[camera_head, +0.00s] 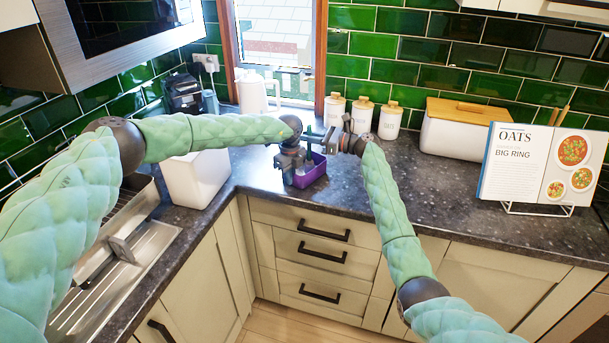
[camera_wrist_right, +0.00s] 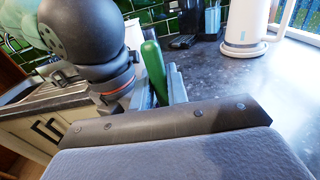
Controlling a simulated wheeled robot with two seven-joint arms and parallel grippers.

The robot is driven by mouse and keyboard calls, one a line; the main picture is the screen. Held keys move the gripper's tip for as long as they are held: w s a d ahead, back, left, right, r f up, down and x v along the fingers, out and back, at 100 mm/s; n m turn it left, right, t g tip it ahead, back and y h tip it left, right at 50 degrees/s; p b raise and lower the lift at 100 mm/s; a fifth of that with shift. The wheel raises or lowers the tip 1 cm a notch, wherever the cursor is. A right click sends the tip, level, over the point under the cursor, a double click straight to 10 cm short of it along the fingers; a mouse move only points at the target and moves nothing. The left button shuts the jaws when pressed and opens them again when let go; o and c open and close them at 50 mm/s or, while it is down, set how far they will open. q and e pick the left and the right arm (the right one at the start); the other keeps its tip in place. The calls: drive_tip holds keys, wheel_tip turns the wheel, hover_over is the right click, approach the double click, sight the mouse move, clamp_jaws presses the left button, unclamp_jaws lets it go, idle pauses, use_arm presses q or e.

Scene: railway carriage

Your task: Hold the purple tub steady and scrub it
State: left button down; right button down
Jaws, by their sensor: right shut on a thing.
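The purple tub (camera_head: 314,171) stands on the dark counter near the corner, in the head view. My left gripper (camera_head: 296,178) points down at the tub's left side and hides part of it. I cannot tell whether its fingers are closed on the wall. My right gripper (camera_head: 325,142) is above the tub, shut on a green-handled tool. The green handle (camera_wrist_right: 153,70) stands up between its fingers in the right wrist view, close beside my left wrist. The tool's working end is hidden, so I cannot tell whether it touches the tub. The tub is not visible in the wrist view.
A white bin (camera_head: 194,180) stands left of the tub, beside the sink (camera_head: 150,245). Behind are a white kettle (camera_head: 254,92) and canisters (camera_head: 361,115). A bread box (camera_head: 455,125) and an open cookbook (camera_head: 510,165) stand to the right. The counter between is clear.

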drive_tip(key=shift+s+a+f, duration=0.15)
drive_tip(key=shift+s+a, duration=0.6)
drive_tip(key=shift+s, duration=0.25)
idle(0.4)
use_arm(q)
drive_tip(key=shift+r, duration=0.1)
use_arm(e)
drive_tip(key=shift+w+d+f, duration=0.15)
drive_tip(key=shift+w+d, duration=0.05)
drive_tip(key=shift+w, duration=0.75)
drive_tip(key=shift+w+d+f, duration=0.15)
drive_tip(key=shift+w, duration=0.8)
drive_tip(key=shift+s+a, duration=0.1)
use_arm(q)
drive_tip(key=shift+d, duration=0.1)
use_arm(e)
drive_tip(key=shift+s+d+r, duration=0.2)
drive_tip(key=shift+s+d, duration=0.4)
drive_tip(key=shift+s, duration=0.35)
drive_tip(key=a, duration=0.1)
drive_tip(key=w+a, duration=0.2)
drive_tip(key=shift+a+r, duration=0.1)
drive_tip(key=shift+r, duration=0.15)
drive_tip(key=shift+s, duration=0.15)
